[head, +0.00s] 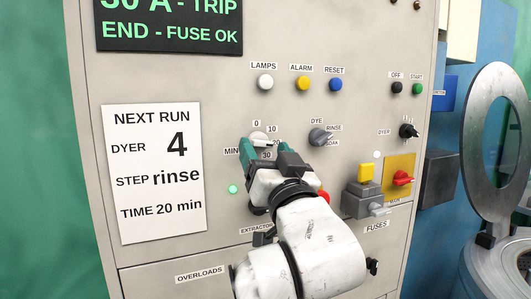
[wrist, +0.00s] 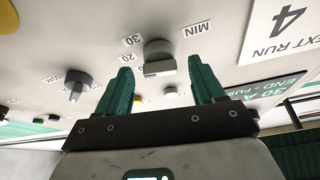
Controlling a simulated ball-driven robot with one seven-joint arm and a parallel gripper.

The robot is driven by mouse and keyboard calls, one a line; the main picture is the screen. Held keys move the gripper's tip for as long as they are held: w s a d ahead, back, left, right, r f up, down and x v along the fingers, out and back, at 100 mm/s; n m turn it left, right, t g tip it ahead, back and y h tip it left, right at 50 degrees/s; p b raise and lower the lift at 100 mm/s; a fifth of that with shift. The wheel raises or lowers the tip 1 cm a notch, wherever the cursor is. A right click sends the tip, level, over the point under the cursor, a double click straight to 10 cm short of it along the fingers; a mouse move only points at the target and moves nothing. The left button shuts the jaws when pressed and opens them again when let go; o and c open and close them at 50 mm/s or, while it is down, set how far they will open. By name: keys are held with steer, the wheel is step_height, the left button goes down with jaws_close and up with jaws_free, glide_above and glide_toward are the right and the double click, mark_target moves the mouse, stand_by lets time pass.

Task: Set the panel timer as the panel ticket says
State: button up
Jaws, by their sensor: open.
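The panel ticket (head: 153,222) is white and reads NEXT RUN, DYER 4, STEP rinse, TIME 20 min. In the wrist view the knob (wrist: 159,56) shows between the two green fingers of my open gripper (wrist: 160,75), with gaps at both sides. Labels 20 and 30 show beside it there. I cannot tell which mark the knob points to.
The step selector (head: 319,136) is right of the timer, with the DYER knob (head: 408,131) farther right. Lamp, alarm (head: 303,83) and reset (head: 335,85) buttons sit above. A red switch (head: 402,178) and grey fuse box (head: 360,202) are lower right.

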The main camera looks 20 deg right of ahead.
steer(key=b+v, duration=0.1)
steer(key=v, duration=0.9)
steer(key=shift+b, duration=0.4)
steer(key=shift+s, duration=0.15)
steer(key=s+d+f+n+g, duration=0.15)
steer(key=f+g, duration=0.25)
steer(key=f, duration=0.7)
steer(key=s+d+f+g, duration=0.1)
steer(key=d+f+g, duration=0.2)
steer(key=f, duration=0.8)
steer(key=s+d+f+g, duration=0.15)
steer(key=f+g, duration=0.25)
steer(key=f, duration=0.7)
steer(key=s+d+f+n+g+y, duration=0.1)
steer(key=s+f+g, duration=0.9)
steer(key=s+f, duration=1.1)
steer(key=s+d, duration=0.1)
steer(key=s, duration=0.2)
steer(key=shift+d+f, duration=0.2)
steer(key=shift+d, duration=0.1)
steer(key=shift+p, duration=0.3)
